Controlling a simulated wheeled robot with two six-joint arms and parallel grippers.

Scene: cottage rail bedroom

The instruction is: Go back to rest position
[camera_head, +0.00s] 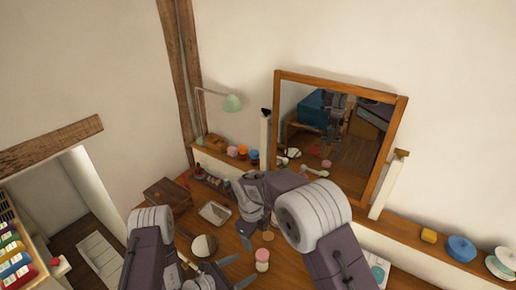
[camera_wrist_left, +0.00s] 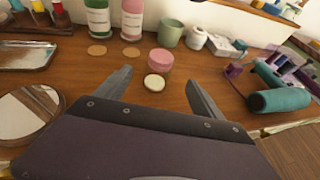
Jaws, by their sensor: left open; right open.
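My left gripper (camera_head: 238,271) is low over the wooden dressing table (camera_head: 293,262) in the head view. In the left wrist view its two fingers (camera_wrist_left: 158,77) are spread apart with nothing held between them. My right gripper (camera_head: 259,231) is higher in the head view, over the table and near the wall mirror's lower left. It is open, and I see nothing in it; its wrist partly hides it.
A round mirror (camera_wrist_left: 25,112) and a metal tray (camera_wrist_left: 30,55) lie left of my left gripper.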

